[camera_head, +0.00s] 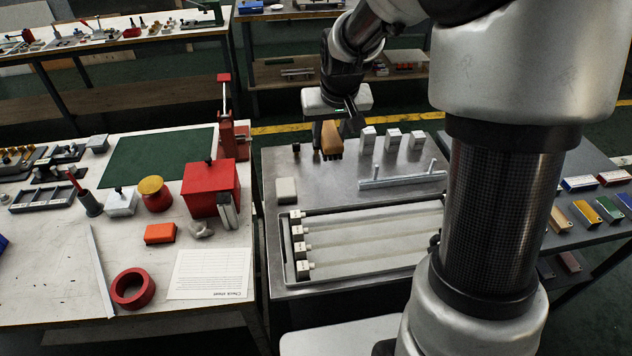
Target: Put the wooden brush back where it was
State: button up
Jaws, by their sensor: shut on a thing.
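The wooden brush (331,140) is a tan-brown block below my gripper (333,124), near the back of the grey metal table (275,168). My gripper points down and is shut on the brush. The lower part of the brush is close to the tabletop; I cannot tell whether it touches. My arm covers the right part of this table.
White blocks (392,141) stand right of the brush, behind a metal rail (402,180). A pale block (286,190) and a tray (289,277) of long pale bars lie nearer. A red box (211,188) and red clamp stand on the left table.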

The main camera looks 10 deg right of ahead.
jog(key=b, duration=1.6)
send_over(320, 187)
jog(key=s, duration=0.1)
notch_tip(320, 187, down, 20)
notch_tip(320, 187, down, 10)
jog(key=b, duration=0.3)
jog(key=shift+a+r, duration=0.15)
jog(key=shift+f, duration=0.25)
jog(key=o, duration=1.2)
jog(key=shift+s, duration=0.1)
